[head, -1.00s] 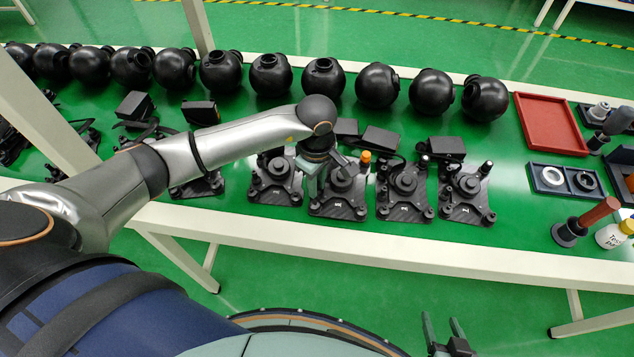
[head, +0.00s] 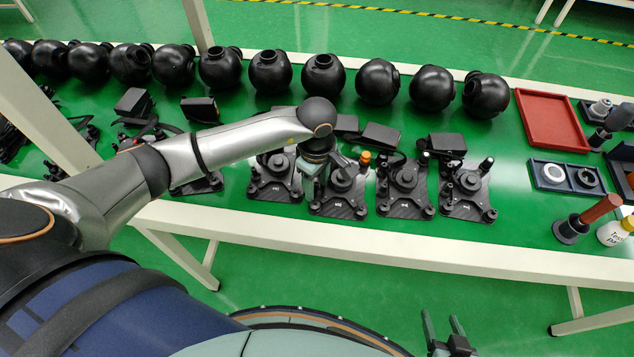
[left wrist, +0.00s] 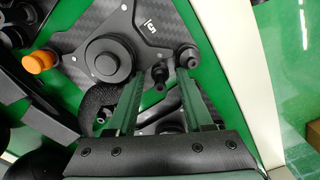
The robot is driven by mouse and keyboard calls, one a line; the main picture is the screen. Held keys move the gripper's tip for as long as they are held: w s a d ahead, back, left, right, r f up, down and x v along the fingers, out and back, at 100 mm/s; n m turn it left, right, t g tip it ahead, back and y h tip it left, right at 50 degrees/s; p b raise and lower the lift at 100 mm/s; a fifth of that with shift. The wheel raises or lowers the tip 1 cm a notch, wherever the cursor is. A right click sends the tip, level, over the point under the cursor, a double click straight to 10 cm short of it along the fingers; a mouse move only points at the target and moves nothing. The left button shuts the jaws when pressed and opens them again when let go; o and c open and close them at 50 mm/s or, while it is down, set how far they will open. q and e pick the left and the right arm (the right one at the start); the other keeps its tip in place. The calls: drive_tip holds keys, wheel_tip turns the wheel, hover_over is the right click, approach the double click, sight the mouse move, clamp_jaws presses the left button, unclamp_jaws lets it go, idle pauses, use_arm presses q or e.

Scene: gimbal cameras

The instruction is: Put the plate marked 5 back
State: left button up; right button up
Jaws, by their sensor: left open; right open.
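The plate marked 5 (left wrist: 92,38) is a dark carbon-fibre plate with a round black hub, a white 5 near its edge and an orange-topped post. In the head view I take it to be the plate with the orange cap (head: 345,205), among several similar plates on the green table. My left gripper (left wrist: 158,84) is open over this plate's side, with a black post between or just beyond its fingertips. I cannot tell whether they touch. In the head view my left gripper (head: 316,180) is partly hidden by its arm. My right gripper (head: 446,334) is open and empty, in front of the table.
Similar plates stand close by, one left (head: 274,176) and two right (head: 402,188). Black spheres (head: 323,76) line the back. A red tray (head: 549,121), a blue two-part tray (head: 538,178), a brown-handled tool (head: 590,216) and a white bottle (head: 614,232) are at right.

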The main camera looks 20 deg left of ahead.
use_arm(q)
drive_tip(key=shift+r+p, duration=0.55)
drive_tip(key=shift+r, duration=0.1)
wheel_tip(320, 180, up, 12)
drive_tip(key=b, duration=0.1)
drive_tip(key=shift+f, duration=0.25)
drive_tip(key=shift+s, duration=0.1)
